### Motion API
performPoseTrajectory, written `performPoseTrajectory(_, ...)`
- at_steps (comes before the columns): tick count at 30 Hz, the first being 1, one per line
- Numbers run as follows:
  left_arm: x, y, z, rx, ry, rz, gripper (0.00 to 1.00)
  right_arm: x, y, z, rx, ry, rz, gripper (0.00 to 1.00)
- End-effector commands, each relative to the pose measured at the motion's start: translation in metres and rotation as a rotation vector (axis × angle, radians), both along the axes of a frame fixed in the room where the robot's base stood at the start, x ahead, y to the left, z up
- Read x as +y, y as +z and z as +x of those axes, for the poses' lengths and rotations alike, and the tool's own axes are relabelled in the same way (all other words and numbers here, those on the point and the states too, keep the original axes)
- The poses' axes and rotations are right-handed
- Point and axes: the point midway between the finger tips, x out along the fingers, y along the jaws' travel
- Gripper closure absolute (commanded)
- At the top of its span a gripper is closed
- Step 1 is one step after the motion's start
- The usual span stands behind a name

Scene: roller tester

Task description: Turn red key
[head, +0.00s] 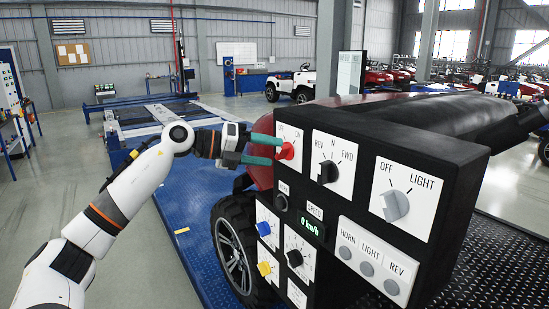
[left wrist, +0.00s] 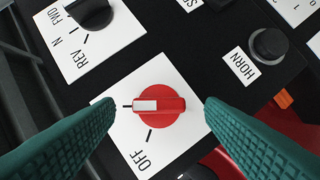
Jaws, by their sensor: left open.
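The red key (head: 286,151) is a round red knob with a raised bar, on a white plate at the top left of the black control panel (head: 400,140). In the left wrist view, the red key (left wrist: 170,120) has a white mark on its bar pointing left to a tick. Another tick stands by the OFF label (left wrist: 142,160). "ON" (head: 298,139) shows in the head view. My left gripper (head: 274,151) is open, its green fingers on either side of the key, with gaps visible in the left wrist view. My right gripper is not in view.
Beside the key are the REV/N/FWD selector (head: 328,171) and the OFF/LIGHT knob (head: 396,206). Below are a speed display (head: 313,228) reading 0 km/h, blue (head: 263,229) and yellow (head: 264,268) knobs, and several buttons.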

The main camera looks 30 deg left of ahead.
Motion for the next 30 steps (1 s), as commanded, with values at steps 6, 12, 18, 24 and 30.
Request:
performPoseTrajectory(6, 0.033, 0.005, -0.036, 0.000, 0.005, 0.005, 0.36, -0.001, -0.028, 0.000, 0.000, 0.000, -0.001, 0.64)
performPoseTrajectory(12, 0.053, 0.014, -0.060, 0.002, 0.002, 0.003, 0.36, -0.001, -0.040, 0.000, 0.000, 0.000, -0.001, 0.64)
performPoseTrajectory(18, 0.060, 0.019, -0.069, 0.001, -0.001, 0.002, 0.36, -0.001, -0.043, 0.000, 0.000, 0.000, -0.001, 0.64)
performPoseTrajectory(24, 0.060, 0.020, -0.069, 0.001, -0.001, 0.002, 0.36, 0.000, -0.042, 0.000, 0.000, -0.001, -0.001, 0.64)
performPoseTrajectory(30, 0.060, 0.020, -0.069, 0.001, -0.001, 0.002, 0.36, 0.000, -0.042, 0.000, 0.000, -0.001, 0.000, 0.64)
